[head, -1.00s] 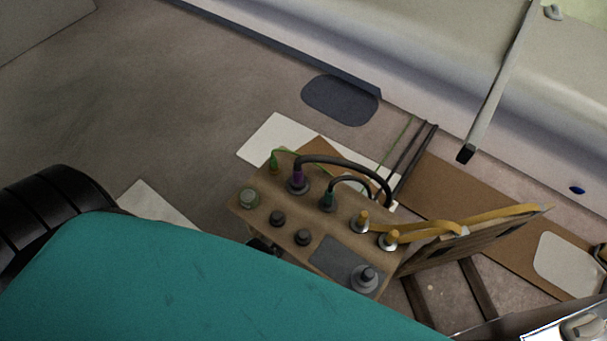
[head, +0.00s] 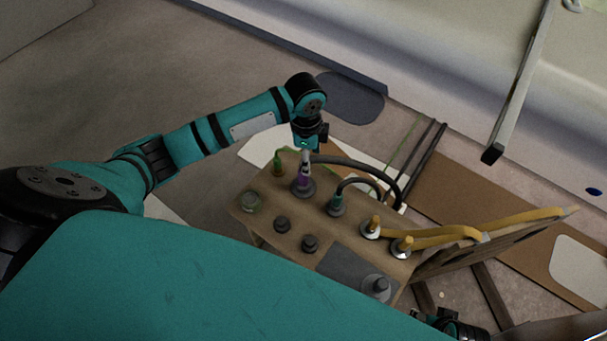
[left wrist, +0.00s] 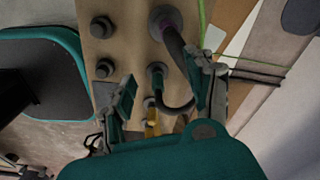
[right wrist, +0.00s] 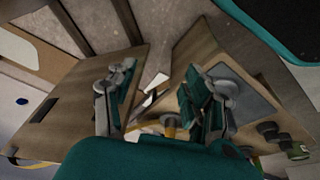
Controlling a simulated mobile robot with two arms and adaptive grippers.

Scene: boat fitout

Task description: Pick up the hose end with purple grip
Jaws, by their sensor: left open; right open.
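The hose end with the purple grip (head: 302,178) stands upright in a round grey socket on the wooden bench top (head: 262,228). Its black hose arches away to the right. My left gripper (head: 304,148) is open directly above the purple grip, close to it. In the left wrist view the purple grip (left wrist: 174,43) lies ahead of the open fingers (left wrist: 165,84), nearer the right finger. I cannot tell if they touch. My right gripper (right wrist: 162,88) is open beyond the bench's front right corner, with a yellow hose end (right wrist: 169,126) between its fingers' bases.
Two yellow hose ends (head: 374,224) sit further right. Black knobs (head: 282,224) and a grey plate (head: 348,266) are on the near side.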

